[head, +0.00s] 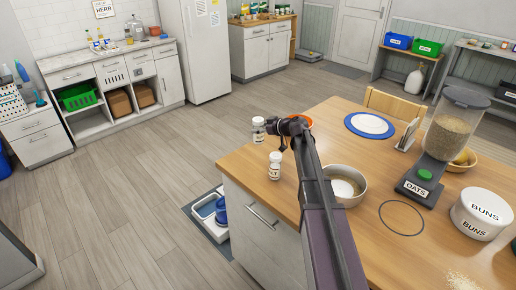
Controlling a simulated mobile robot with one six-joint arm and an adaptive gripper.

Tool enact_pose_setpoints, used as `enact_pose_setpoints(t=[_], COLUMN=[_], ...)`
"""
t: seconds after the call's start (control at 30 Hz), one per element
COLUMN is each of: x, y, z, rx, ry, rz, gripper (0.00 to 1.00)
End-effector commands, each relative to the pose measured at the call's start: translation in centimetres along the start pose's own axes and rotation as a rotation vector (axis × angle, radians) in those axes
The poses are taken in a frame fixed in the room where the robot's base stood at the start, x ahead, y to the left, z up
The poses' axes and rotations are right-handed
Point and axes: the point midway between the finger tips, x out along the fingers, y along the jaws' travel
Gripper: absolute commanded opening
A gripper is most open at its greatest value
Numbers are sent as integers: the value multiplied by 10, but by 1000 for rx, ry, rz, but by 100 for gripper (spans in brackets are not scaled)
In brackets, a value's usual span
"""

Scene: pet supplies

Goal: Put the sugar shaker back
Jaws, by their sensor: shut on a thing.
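The other shaker (275,167) stands upright on the table, nearer to me and apart from the gripper. A thin dark ring outline (401,217) marks a bare patch of tabletop to the right of my arm.
On the table (345,122) are a metal bowl (358,197), partly behind my arm, an orange bowl (307,119), a blue-rimmed plate (354,126), an oats dispenser (452,125) and a buns tin (480,215). A chair (392,104) stands behind.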

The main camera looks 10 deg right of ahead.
Motion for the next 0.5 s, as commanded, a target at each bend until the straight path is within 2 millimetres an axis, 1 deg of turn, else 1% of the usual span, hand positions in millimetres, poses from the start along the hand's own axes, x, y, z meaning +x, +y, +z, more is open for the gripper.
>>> enact_pose_setpoints(t=[0.03, 0.2, 0.33, 0.5], x=[4, 10, 13, 14], y=[0, 0, 0, -1], z=[10, 24, 30, 32], rx=[0, 0, 0, 0], ry=[0, 0, 1, 0], rz=[0, -1, -1, -1], gripper=[12, 12, 12, 12])
